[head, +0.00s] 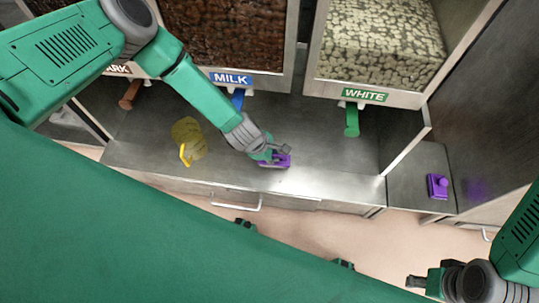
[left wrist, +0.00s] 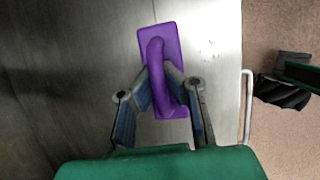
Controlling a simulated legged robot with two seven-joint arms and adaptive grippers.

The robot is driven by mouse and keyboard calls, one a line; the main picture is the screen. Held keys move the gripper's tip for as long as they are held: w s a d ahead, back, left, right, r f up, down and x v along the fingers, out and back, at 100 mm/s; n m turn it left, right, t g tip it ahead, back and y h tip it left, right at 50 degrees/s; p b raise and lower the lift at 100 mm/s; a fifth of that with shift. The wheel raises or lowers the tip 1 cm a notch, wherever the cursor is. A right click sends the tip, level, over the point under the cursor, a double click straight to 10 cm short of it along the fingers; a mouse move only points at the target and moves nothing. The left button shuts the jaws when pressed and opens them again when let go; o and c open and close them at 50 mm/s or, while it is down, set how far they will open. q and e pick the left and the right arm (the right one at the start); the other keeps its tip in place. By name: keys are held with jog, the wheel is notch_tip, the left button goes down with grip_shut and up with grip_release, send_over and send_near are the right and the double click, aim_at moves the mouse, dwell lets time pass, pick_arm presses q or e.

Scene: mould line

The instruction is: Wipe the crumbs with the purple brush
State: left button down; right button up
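The purple brush (head: 281,160) lies on or just above the steel counter (head: 310,140), near its front edge. My left gripper (head: 265,154) reaches down onto it. In the left wrist view, the brush (left wrist: 173,38) shows a flat purple plate with a raised handle, and the fingers of my left gripper (left wrist: 160,78) close in on both sides of the handle. My right gripper (head: 417,282) is at the lower right, away from the counter; its fingers are too small to read. I cannot make out any crumbs on the counter.
A yellow mould-like piece (head: 188,138) with a handle lies left of the brush. A second purple object with a knob (head: 437,186) sits on the right ledge. Bins with MILK (head: 231,79) and WHITE (head: 365,95) labels stand behind. The counter right of the brush looks clear.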

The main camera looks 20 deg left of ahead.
pick_arm(q)
jog(key=r+p, duration=0.1)
jog(key=r, duration=0.1)
jog(key=r+p, duration=0.1)
jog(key=shift+d+r, duration=0.2)
jog(key=shift+r, duration=0.15)
jog(key=shift+a+r+p, duration=0.15)
jog(key=shift+r+p, duration=0.95)
jog(key=shift+r, duration=0.1)
jog(key=shift+d+r, duration=0.1)
jog(key=shift+d, duration=0.1)
